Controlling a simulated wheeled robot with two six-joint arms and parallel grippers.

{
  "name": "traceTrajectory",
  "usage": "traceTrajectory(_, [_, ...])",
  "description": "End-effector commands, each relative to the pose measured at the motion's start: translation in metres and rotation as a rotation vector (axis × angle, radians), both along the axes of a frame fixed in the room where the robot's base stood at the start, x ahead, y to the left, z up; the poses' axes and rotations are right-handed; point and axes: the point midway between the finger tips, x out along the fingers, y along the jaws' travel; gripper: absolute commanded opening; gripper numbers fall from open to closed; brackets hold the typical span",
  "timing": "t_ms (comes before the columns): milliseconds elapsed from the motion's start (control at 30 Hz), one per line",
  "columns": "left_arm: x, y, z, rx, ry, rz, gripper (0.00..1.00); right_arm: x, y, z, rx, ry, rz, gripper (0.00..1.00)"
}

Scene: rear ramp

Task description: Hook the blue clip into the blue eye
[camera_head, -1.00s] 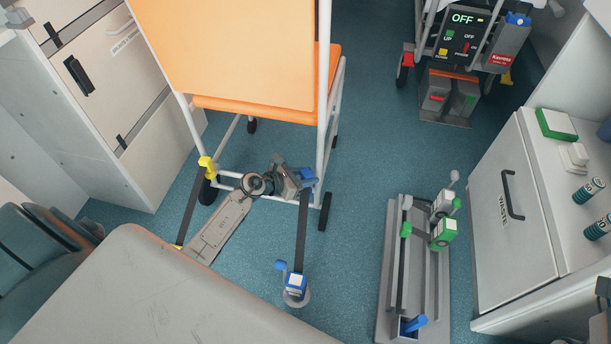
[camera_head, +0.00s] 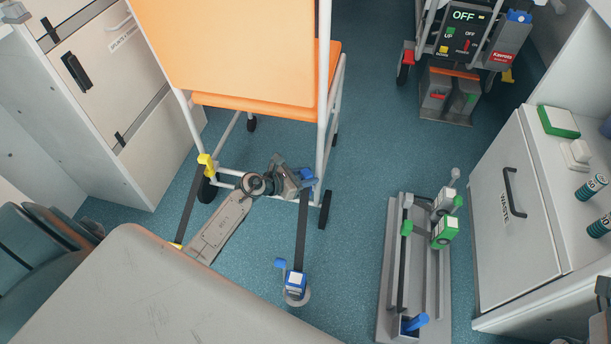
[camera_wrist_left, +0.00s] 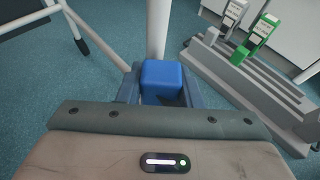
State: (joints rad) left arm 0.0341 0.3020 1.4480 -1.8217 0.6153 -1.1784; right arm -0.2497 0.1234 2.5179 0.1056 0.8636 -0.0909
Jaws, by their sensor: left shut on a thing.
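The blue clip (camera_head: 307,174) is at the top end of a dark strap, beside the chair's white rear post. It shows as a blue block (camera_wrist_left: 162,78) in the left wrist view, between my left gripper's fingers. My left gripper (camera_head: 302,178) is shut on it, low behind the orange chair (camera_head: 240,50). The strap (camera_head: 302,235) runs down to a blue floor reel (camera_head: 295,282) with a white label. I cannot make out the blue eye apart from the clip, so whether they are engaged cannot be told.
A yellow clip (camera_head: 206,165) on a second strap is at the chair's left post. A grey floor rack (camera_head: 434,300) with green and white parts stands right, beside a waste cabinet (camera_head: 500,220). A lift unit (camera_head: 463,45) is at the back. Blue floor between is clear.

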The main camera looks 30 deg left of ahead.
Motion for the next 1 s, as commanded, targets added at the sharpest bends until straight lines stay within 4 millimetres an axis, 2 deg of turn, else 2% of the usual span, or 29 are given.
traceTrajectory(867, [0.0,0.0,-0.023,-0.001,-0.001,0.0,0.05,0.0,0.0,-0.02,0.0,0.0,0.0,0.51])
traceTrajectory(900, [0.0,0.0,-0.021,-0.001,-0.001,0.0,0.4,0.0,0.0,-0.019,0.0,0.0,0.0,0.51])
traceTrajectory(1000, [0.0,0.0,-0.021,-0.001,-0.001,0.0,0.58,0.0,0.0,-0.019,0.0,0.0,0.0,0.51])
